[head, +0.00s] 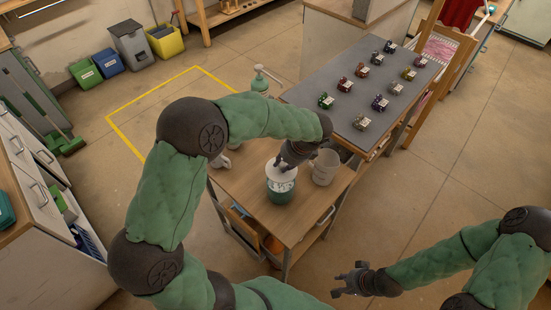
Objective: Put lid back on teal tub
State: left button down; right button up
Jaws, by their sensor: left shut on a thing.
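The teal tub (279,198) stands upright on the small wooden table, with a pale label on its side. The white lid (278,174) is at the tub's mouth. From this view I cannot tell whether it is fully seated or just above the rim. My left gripper (282,166) comes down from above and is shut on the lid; its fingers hide part of the lid. My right gripper (340,284) is held low, away from the table, at the lower right. Its fingers look spread and empty.
A pale bucket (325,167) stands close to the tub's right. A pump bottle (260,82) is behind my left arm. The wooden tabletop (300,222) is clear in front of the tub.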

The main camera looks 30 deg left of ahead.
pick_arm(q)
jog(key=shift+f+b, duration=1.95)
jog(key=shift+f, duration=0.3)
jog(key=shift+f+b, duration=0.4)
jog(key=shift+f, duration=0.5)
jog(key=shift+p, duration=0.4)
jog(key=shift+f, duration=0.15)
dwell(0.4)
dwell(0.3)
jog(key=c, duration=0.5)
grip_release()
jog(key=shift+p, duration=0.35)
jog(key=shift+r+p, duration=2.9)
jog(key=shift+r, duration=0.65)
